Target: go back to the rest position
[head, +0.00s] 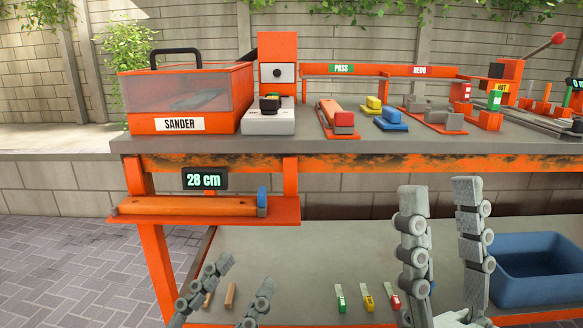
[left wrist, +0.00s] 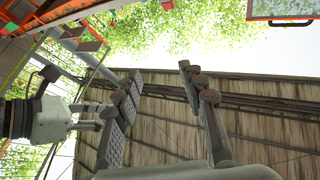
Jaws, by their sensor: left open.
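My left gripper (head: 246,273) is low in the head view, left of the middle, in front of the lower shelf. Its two grey fingers are apart with nothing between them. They also show in the left wrist view (left wrist: 158,85), spread and empty, with a fence and foliage beyond. My right gripper (head: 440,190) is at the right of the head view, its fingers pointing up in front of the bench. Its fingers are apart and hold nothing visible.
The orange bench (head: 350,164) carries a sander box (head: 180,125), a grey button unit (head: 268,118) and several colored blocks. The lower shelf (head: 300,255) holds small tagged pieces and a blue bin (head: 540,288).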

